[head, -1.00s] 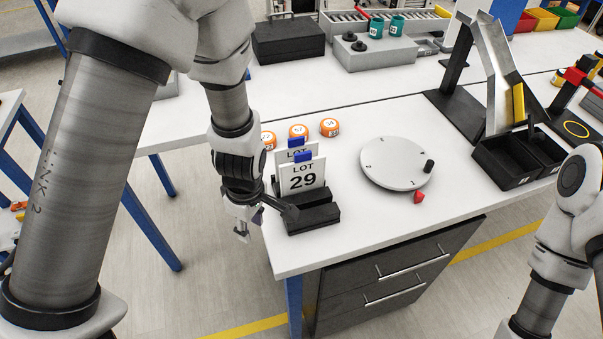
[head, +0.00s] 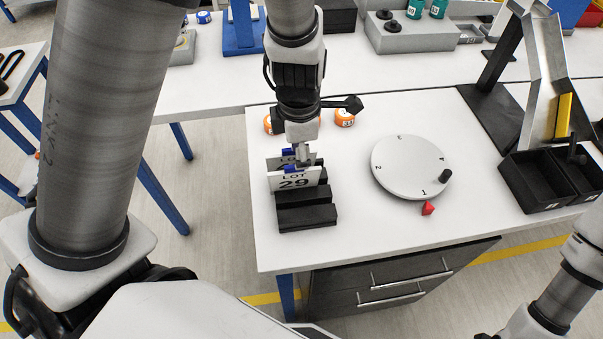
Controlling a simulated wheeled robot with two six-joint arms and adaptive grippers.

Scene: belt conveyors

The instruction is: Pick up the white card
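My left gripper (head: 304,158) points down right at the cards' top edges, near the blue tabs. Whether its fingers are open or touching a card cannot be made out. Part of my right arm shows at the lower right; its gripper is out of view.
Orange-rimmed discs (head: 345,117) lie behind the cards, partly hidden by my arm. Black bins (head: 540,182) and a metal chute stand further right. The table front is clear.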

